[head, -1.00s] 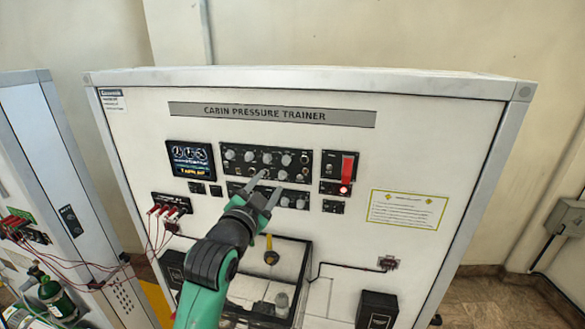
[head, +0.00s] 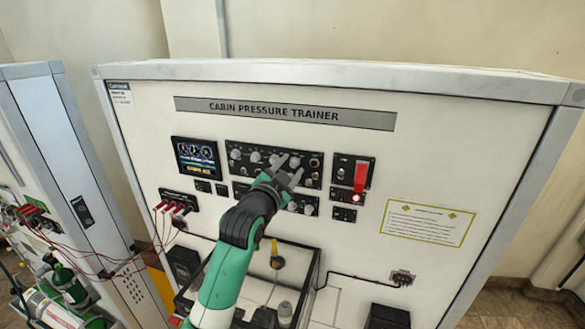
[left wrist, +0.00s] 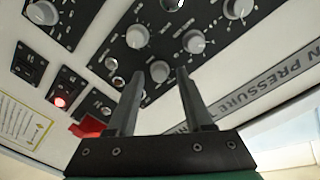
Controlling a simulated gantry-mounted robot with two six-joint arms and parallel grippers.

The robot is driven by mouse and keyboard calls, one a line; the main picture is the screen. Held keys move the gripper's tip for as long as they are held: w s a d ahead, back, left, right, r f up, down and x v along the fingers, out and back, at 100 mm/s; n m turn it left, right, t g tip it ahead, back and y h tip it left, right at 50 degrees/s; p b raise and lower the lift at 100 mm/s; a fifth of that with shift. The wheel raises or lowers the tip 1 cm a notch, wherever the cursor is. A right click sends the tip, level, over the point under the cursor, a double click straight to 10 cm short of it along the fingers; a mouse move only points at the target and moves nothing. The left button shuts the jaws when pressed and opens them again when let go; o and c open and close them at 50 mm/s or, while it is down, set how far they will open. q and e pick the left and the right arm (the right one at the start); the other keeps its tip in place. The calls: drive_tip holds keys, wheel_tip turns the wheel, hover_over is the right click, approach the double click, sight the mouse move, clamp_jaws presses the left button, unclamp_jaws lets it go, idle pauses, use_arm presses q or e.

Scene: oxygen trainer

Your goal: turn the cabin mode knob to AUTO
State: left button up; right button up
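The trainer's upper black panel (head: 262,153) carries a row of round grey knobs; a second knob panel (head: 301,204) sits below it, partly hidden by my arm. The labels are too small to read, so I cannot tell which knob is the cabin mode knob. My left gripper (head: 289,170) is open in front of the upper panel's right part. In the left wrist view its two fingers (left wrist: 160,88) stand apart, with one grey knob (left wrist: 160,71) showing between the fingertips. I cannot tell whether they touch it. My right gripper is not in view.
A red switch guard (head: 360,177) with a lit red light (head: 356,198) is right of the knobs. A display (head: 196,159) and red-plugged jacks (head: 176,205) are to the left. A clear box (head: 302,270) juts out below.

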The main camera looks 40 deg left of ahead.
use_arm(q)
clamp_jaws()
drive_tip(key=shift+n, duration=0.4)
drive_tip(key=n+b, duration=0.1)
drive_tip(key=n, duration=0.2)
drive_tip(key=shift+f+n, duration=0.15)
drive_tip(key=shift+n, duration=0.15)
drive_tip(key=n+b, duration=0.1)
drive_tip(key=n, duration=0.4)
drive_tip(key=shift+n, duration=0.3)
drive_tip(key=n+b, duration=0.2)
drive_tip(key=n, duration=0.3)
drive_tip(key=shift+n, duration=0.3)
drive_tip(key=shift+n+y+b, duration=0.4)
drive_tip(key=shift+n+b, duration=0.25)
drive_tip(key=shift+n, duration=1.75)
